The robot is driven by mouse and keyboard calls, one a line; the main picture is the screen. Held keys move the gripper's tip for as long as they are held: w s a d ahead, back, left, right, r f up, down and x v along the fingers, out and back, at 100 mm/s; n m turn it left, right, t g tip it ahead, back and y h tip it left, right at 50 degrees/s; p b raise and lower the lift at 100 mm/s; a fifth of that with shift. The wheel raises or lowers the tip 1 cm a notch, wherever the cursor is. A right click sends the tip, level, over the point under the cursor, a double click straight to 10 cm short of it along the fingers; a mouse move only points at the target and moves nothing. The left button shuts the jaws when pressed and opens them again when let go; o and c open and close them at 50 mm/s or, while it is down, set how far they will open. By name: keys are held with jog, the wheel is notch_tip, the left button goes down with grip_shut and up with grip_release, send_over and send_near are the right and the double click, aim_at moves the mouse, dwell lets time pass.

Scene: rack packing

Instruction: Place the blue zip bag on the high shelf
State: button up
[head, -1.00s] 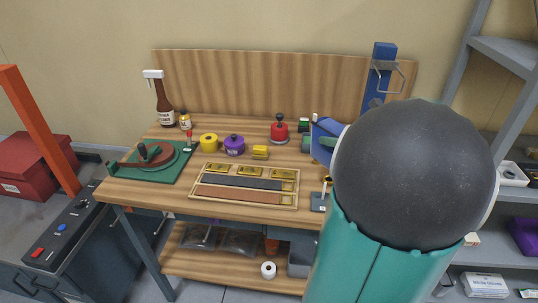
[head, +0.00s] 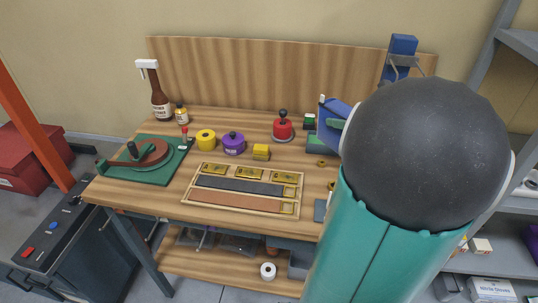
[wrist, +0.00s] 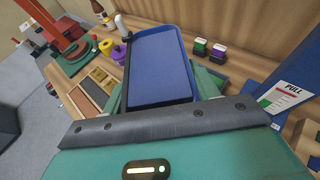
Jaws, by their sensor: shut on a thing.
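The blue zip bag (wrist: 160,70) is a flat blue panel with a dark edge in the wrist view. My gripper (wrist: 162,92) is shut on its near end, with green fingers at both sides. In the head view the bag (head: 333,112) shows in part above the workbench's right side; my own dark round arm joint hides the rest of it and most of the gripper. A grey shelf rack stands at the right edge of the head view, with its high shelf (head: 523,42) partly in frame at the top.
A wooden workbench (head: 160,197) carries a brown bottle (head: 160,100), yellow and purple rolls, a red-knobbed item (head: 283,128) and a wooden tray of strips. A lower rack shelf (head: 500,255) holds small boxes. A wooden backboard (head: 250,75) stands behind the bench.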

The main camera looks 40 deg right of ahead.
send_over(322, 140)
jog(key=w+d, duration=0.2)
jog(key=w, duration=0.2)
notch_tip(322, 140, down, 4)
jog(key=w+f, duration=0.1)
jog(key=f, duration=0.2)
jog(key=w+f, duration=0.2)
jog(key=f, duration=0.1)
jog(key=w+f, duration=0.2)
jog(key=f, duration=0.1)
jog(key=shift+w+a, duration=0.25)
jog(key=shift+a, duration=0.15)
jog(key=shift+f, duration=0.1)
jog(key=o, duration=1.4)
jog(key=shift+s, duration=0.1)
jog(key=v, duration=1.2)
